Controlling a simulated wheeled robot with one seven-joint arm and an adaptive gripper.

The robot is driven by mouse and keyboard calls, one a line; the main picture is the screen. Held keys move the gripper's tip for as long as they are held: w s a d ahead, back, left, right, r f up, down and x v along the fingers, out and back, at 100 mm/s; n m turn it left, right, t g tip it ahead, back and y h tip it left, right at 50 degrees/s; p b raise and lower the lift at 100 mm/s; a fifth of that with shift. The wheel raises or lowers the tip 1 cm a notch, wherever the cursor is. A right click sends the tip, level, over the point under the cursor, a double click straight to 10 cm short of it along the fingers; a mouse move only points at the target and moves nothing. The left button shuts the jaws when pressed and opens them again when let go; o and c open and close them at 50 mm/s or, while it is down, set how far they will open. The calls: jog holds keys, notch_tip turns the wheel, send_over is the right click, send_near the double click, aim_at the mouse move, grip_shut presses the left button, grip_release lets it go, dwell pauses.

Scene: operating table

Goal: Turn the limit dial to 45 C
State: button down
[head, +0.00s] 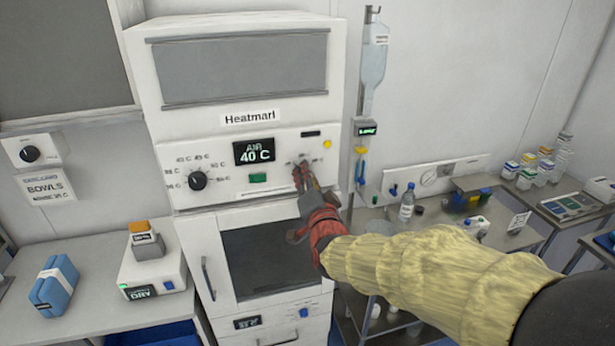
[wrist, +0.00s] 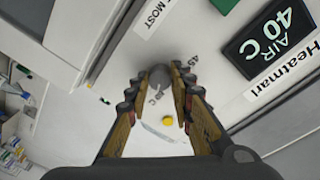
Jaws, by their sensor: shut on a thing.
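The Heatmarl warming cabinet (head: 240,118) has a white control panel with a black dial (head: 198,180) at its left, ringed by C marks. A second, greyish dial (wrist: 160,77) at the panel's right sits between my fingertips in the wrist view, with a "45" mark beside it. The dial's pointer cannot be made out. The display (head: 254,151) reads AIR 40 C.
A green button (head: 258,178) lies below the display, and a yellow lamp (head: 327,143) is at the panel's upper right. An IV bag (head: 374,55) hangs on a pole right of the cabinet. A bench with bottles (head: 407,203) is further right.

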jog(key=shift+n+b, duration=0.3)
jog(key=shift+b, duration=0.15)
jog(key=n+y+b, duration=0.1)
jog(key=n+b, duration=0.8)
jog(key=n, duration=0.3)
jog(key=n+y+b, duration=0.1)
jog(key=n+b, duration=0.8)
jog(key=n, duration=0.3)
jog(key=shift+d+f, duration=0.15)
jog(key=shift+d, duration=0.05)
jog(key=shift+n, duration=0.5)
jog(key=c, duration=1.6)
grip_release()
jog(key=shift+o, duration=0.2)
jog(key=v, duration=1.2)
jog(key=shift+f, duration=0.2)
